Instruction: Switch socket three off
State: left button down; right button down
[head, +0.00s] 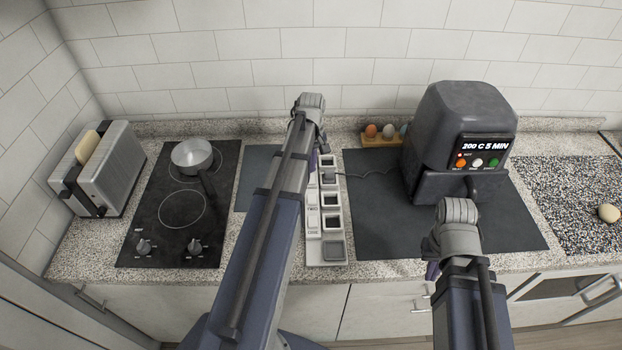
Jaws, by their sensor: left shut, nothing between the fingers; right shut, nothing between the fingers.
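A white power strip (326,254) runs from front to back on the counter, with several dark-framed sockets and a grey square at its front end. Small labels lie along its left edge, too small to read surely. A dark plug with a thin cable sits toward its back half. My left arm covers part of the strip's left side, so switch positions cannot be told. My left gripper (322,142) is over the back end of the strip, mostly hidden by its wrist, shut and empty. My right gripper (432,270) is near the counter's front edge, right of the strip, shut and mostly hidden.
A black air fryer (462,120) reading "200 C 5 MIN" stands on a dark mat (385,215) at the right. An egg holder (380,141) is behind. A cooktop (150,220) with a pot (192,156) and a toaster (108,168) are left. A speckled board (570,190) is far right.

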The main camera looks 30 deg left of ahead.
aim_at(313, 177)
pick_arm(q)
jog(key=shift+f+b, duration=1.05)
jog(key=shift+b, duration=0.05)
dwell(0.8)
jog(key=shift+r, duration=0.1)
notch_tip(313, 177, up, 7)
jog(key=p, duration=0.7)
dwell(0.4)
jog(key=shift+d, duration=0.4)
jog(key=s+d+f+m+b, duration=0.1)
jog(key=s+d+m, duration=0.4)
jog(key=d, duration=0.5)
jog(key=s+d+f+m+b, duration=0.1)
jog(key=s+d+m, duration=0.4)
jog(key=d, duration=0.4)
jog(key=s+d+f+m+y+b, duration=0.1)
jog(key=s+d+m, duration=0.5)
jog(key=d, duration=0.4)
jog(key=shift+s+d+f, duration=0.25)
jog(key=shift+d+f, duration=0.05)
jog(key=shift+d, duration=0.05)
